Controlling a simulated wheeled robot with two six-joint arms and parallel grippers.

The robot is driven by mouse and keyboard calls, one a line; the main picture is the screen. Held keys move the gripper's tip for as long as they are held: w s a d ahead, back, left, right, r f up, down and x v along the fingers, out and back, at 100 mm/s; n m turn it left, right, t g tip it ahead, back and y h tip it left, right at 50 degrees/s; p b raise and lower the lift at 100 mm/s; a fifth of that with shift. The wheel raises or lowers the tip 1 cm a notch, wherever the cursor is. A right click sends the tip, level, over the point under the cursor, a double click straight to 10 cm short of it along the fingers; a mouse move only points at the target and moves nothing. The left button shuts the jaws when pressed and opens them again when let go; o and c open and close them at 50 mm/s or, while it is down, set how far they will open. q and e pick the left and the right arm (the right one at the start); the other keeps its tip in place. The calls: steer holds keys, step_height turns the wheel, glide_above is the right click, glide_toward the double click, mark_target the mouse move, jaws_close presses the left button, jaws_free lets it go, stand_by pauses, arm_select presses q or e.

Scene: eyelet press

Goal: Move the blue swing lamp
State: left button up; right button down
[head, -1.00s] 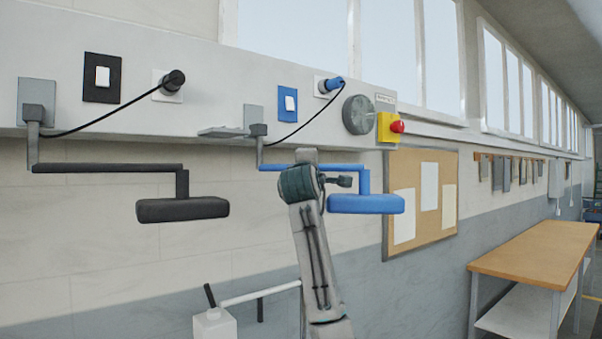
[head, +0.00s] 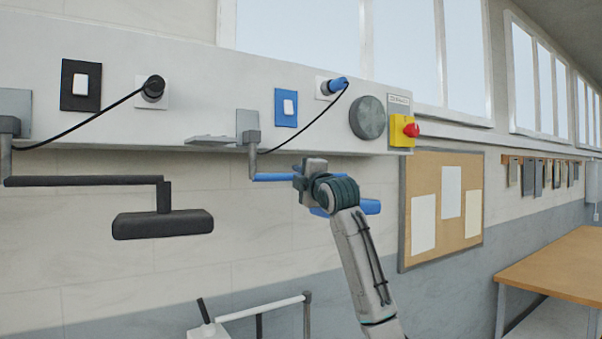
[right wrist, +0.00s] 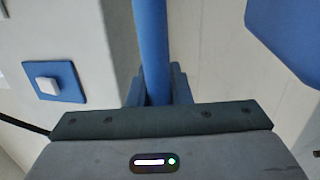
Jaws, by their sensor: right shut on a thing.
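The blue swing lamp is on the wall panel's underside, hanging from a grey bracket. Its blue arm (head: 272,177) runs to the right, and its flat blue head (head: 371,207) shows partly behind my right arm. My right gripper (head: 303,180) is on the blue arm, hiding its right part. In the right wrist view, the blue arm (right wrist: 152,45) passes between the jaws of my right gripper (right wrist: 158,88), which is shut on it. The lamp head (right wrist: 288,35) shows at the upper right there. My left gripper is not in view.
A black swing lamp (head: 163,223) hangs at the left. The panel carries a blue switch (head: 286,107), a black switch (head: 81,86), plugs with cords, a grey disc (head: 367,117) and a red stop button (head: 411,130). A corkboard (head: 440,166) and a wooden-topped table (head: 560,262) are at the right.

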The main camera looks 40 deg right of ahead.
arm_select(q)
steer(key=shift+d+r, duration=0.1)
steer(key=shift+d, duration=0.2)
arm_select(e)
steer(key=shift+r, duration=0.1)
steer(key=c, duration=1.3)
jaws_free()
steer(key=shift+w+d, duration=0.1)
steer(key=shift+w, duration=0.05)
steer(key=shift+c, duration=0.2)
